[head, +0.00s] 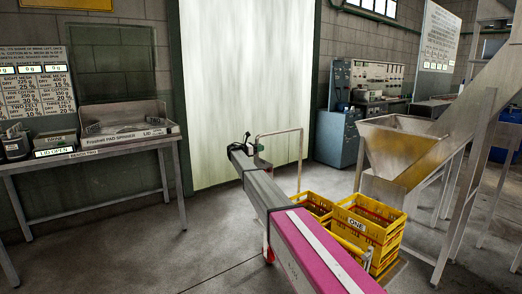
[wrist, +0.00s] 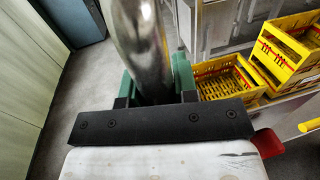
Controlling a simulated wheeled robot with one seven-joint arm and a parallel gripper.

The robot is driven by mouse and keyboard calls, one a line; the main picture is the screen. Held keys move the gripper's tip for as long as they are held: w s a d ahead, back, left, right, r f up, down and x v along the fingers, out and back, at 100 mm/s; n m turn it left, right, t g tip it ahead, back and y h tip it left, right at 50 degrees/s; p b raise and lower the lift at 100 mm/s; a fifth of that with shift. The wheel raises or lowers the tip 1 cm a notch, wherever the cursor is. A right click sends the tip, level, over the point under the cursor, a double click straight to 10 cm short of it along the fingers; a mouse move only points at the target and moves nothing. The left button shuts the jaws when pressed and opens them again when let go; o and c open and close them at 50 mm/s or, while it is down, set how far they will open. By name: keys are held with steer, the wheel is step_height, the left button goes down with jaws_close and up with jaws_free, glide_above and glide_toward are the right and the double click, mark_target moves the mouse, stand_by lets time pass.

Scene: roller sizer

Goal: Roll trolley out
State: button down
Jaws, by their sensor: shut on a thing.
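The trolley's pale upright handle frame (head: 301,150) rises in front of the white strip curtain in the head view. My gripper (head: 252,146) is at the left side of this frame. In the wrist view, my gripper (wrist: 155,82) has its green fingers shut around a shiny metal tube (wrist: 140,35), the handle. Yellow crates, one low crate (head: 318,206) and a stack marked ONE (head: 370,225), stand beyond my arm. They also show at the right of the wrist view (wrist: 225,80). The trolley's deck and wheels are mostly hidden.
A metal hopper (head: 395,145) on legs stands right of the crates. A blue cabinet (head: 338,135) stands behind. A bench (head: 95,157) with a spinner tray and scales is at the left. Bare floor (head: 150,245) lies between the bench and my arm.

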steer(key=c, duration=0.9)
jaws_free()
steer(key=v, duration=1)
steer(key=shift+s+a, duration=0.15)
steer(key=shift+a, duration=0.15)
